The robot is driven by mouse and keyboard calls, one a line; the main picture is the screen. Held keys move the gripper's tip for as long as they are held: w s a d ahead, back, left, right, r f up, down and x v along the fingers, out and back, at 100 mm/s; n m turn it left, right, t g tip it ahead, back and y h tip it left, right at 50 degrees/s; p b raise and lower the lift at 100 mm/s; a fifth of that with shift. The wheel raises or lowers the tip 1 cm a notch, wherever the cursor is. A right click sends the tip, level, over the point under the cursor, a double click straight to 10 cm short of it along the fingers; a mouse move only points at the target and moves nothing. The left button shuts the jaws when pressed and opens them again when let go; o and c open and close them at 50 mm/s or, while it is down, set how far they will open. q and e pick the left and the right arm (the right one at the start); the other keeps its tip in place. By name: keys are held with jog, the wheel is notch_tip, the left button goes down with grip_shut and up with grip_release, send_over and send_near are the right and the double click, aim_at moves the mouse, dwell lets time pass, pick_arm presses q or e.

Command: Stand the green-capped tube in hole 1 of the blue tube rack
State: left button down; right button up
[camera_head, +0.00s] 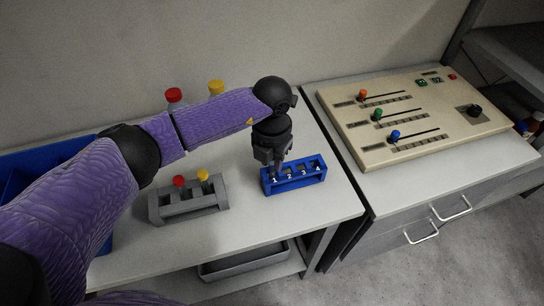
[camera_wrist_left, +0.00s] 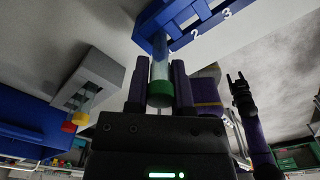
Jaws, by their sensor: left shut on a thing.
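My left gripper (camera_head: 274,163) is over the left end of the blue tube rack (camera_head: 296,180), where the number 1 shows. In the left wrist view my left gripper (camera_wrist_left: 158,90) is shut on the green-capped tube (camera_wrist_left: 160,70), holding it near its green cap (camera_wrist_left: 160,100). In the head view the gripper hides the tube. My right gripper (camera_wrist_left: 238,80) shows open and empty in the left wrist view.
A grey rack (camera_head: 190,203) with a red-capped tube (camera_head: 180,183) and a yellow-capped tube (camera_head: 203,176) stands left of the blue rack. Red- and yellow-capped bottles stand behind my arm. A blue bin (camera_head: 40,160) is at far left. A beige control panel (camera_head: 420,115) stands right.

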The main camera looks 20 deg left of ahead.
pick_arm(q)
jog(key=shift+f+b, duration=0.7)
jog(key=shift+f, duration=0.35)
jog(key=shift+c, duration=2)
grip_release()
notch_tip(320, 180, up, 10)
jog(key=shift+r+p, duration=0.1)
jog(key=shift+p, duration=0.9)
